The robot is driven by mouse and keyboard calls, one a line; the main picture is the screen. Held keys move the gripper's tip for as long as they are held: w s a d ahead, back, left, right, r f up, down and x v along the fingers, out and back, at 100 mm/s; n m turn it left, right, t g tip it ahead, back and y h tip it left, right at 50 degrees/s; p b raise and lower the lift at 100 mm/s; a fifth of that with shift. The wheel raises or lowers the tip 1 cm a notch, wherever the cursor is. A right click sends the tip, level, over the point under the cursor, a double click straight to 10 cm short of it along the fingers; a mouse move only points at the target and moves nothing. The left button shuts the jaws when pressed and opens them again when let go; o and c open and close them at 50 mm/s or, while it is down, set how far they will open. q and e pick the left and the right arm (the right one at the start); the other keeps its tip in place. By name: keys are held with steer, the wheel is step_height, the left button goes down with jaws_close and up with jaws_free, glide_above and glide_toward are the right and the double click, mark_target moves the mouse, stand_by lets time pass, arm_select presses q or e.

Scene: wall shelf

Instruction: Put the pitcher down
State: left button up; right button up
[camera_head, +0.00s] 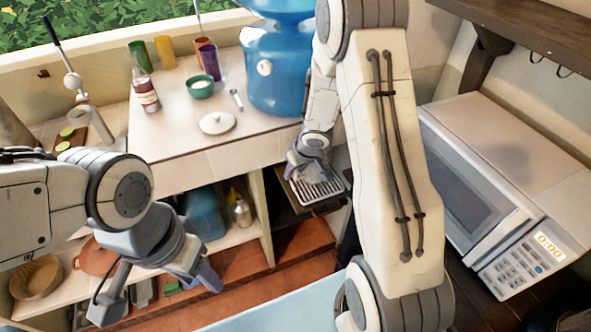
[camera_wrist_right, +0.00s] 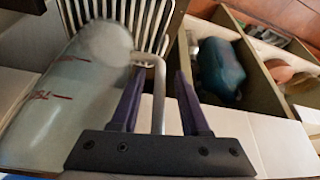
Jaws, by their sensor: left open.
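The pitcher (camera_wrist_right: 65,100) is clear with red markings and a pale handle (camera_wrist_right: 158,95), in the right wrist view. It is at the white slatted tray (camera_wrist_right: 150,12); I cannot tell if its base rests on it. My right gripper (camera_wrist_right: 158,85) has its fingers on either side of the handle, with a visible gap on both sides. In the head view the right gripper (camera_head: 310,165) is over the tray (camera_head: 318,190), and my arm hides the pitcher. My left gripper (camera_head: 158,290) is open and empty at the lower left.
A blue water jug (camera_head: 280,70) stands on the counter (camera_head: 185,140) behind the tray. A microwave (camera_head: 500,190) is at the right. Cups, a bottle (camera_head: 145,95) and a green bowl (camera_head: 200,87) stand on the counter. Open shelves below hold pots and bottles.

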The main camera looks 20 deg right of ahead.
steer(key=shift+r, duration=0.25)
steer(key=s+a+r+h+p, duration=0.1)
steer(key=s+a+r+p, duration=0.15)
steer(key=r, duration=0.35)
steer(key=s+a+r+n+p, duration=0.1)
steer(key=r+p, duration=0.2)
steer(key=r, duration=0.3)
steer(key=s+a+r+h+p, duration=0.1)
steer(key=s+a+r+p, duration=0.15)
steer(key=r, duration=0.35)
steer(key=s+a+r+n+g, duration=0.1)
steer(key=s+a+r, duration=0.1)
steer(key=s+a, duration=0.2)
steer(key=s+a+r+n+g+y, duration=0.1)
steer(key=s+a+r+g, duration=0.1)
steer(key=s, duration=0.9)
steer(key=s+a+r+n+g+y, duration=0.1)
steer(key=s+a+r+n, duration=0.1)
steer(key=s+a, duration=0.4)
steer(key=shift+s+a+r, duration=0.2)
steer(key=shift+s+r, duration=0.6)
steer(key=shift+s, duration=0.3)
